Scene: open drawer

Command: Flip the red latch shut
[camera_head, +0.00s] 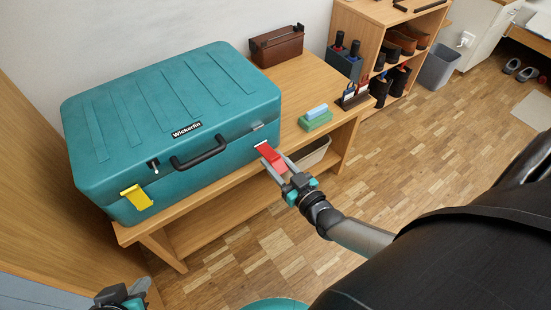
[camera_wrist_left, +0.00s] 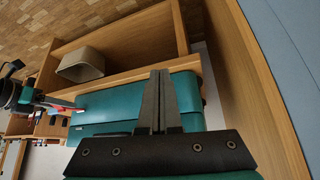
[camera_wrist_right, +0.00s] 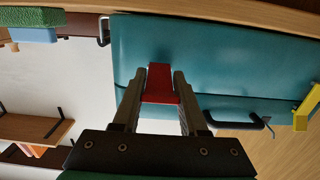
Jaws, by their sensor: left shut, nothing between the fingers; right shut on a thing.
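A teal suitcase (camera_head: 180,105) lies closed on a wooden bench, with a black handle (camera_head: 200,153) on its front. The red latch (camera_head: 270,157) is at the right of the front side and sticks outward from the case. My right gripper (camera_head: 276,166) has its fingers on either side of the red latch; in the right wrist view the red latch (camera_wrist_right: 160,85) sits between the fingers. The yellow latch (camera_head: 137,197) hangs at the left of the front, also tilted outward. My left gripper (camera_head: 122,295) is low at the left; the left wrist view shows its fingers (camera_wrist_left: 158,85) together and empty.
The wooden bench (camera_head: 300,75) also bears a brown box (camera_head: 277,46), a green and blue block pair (camera_head: 316,118) and a small dark rack. A pale bin (camera_wrist_left: 80,65) stands under the bench. A shoe shelf (camera_head: 372,20) is beyond.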

